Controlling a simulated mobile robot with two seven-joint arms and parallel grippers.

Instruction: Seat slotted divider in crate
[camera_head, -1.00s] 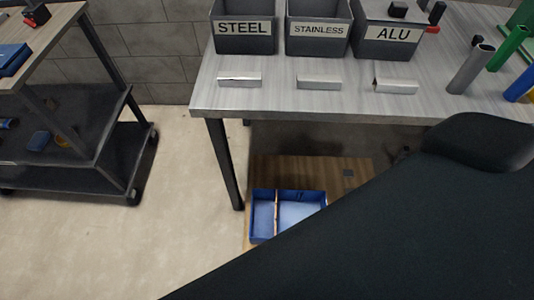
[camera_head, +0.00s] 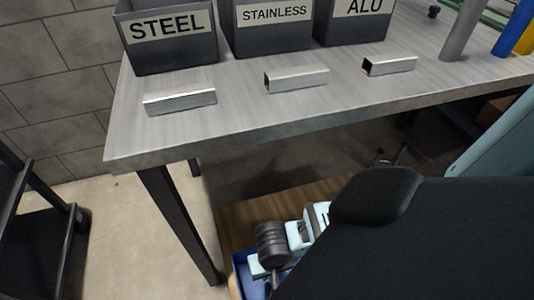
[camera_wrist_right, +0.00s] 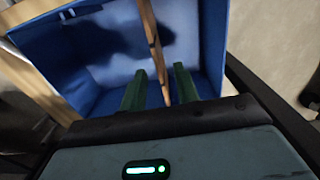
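The blue crate (camera_wrist_right: 85,60) fills much of the right wrist view; its edge (camera_head: 240,272) shows at the bottom of the head view. The thin wooden divider (camera_wrist_right: 151,30) runs through the crate, seen nearly edge-on. I cannot tell how deep it sits. My right gripper (camera_wrist_right: 159,72) is open over the crate, with one green finger on each side of the divider and gaps visible between. In the head view my arm covers most of the crate and hides the right fingertips. My left gripper is not in view.
The grey table (camera_head: 230,112) stands above and behind the crate, its front leg (camera_head: 178,222) close to the crate's left. STEEL (camera_head: 168,35), STAINLESS (camera_head: 270,28) and ALU (camera_head: 352,22) bins and metal bars stand on it. A dark cart (camera_head: 35,235) is at left; floor between is clear.

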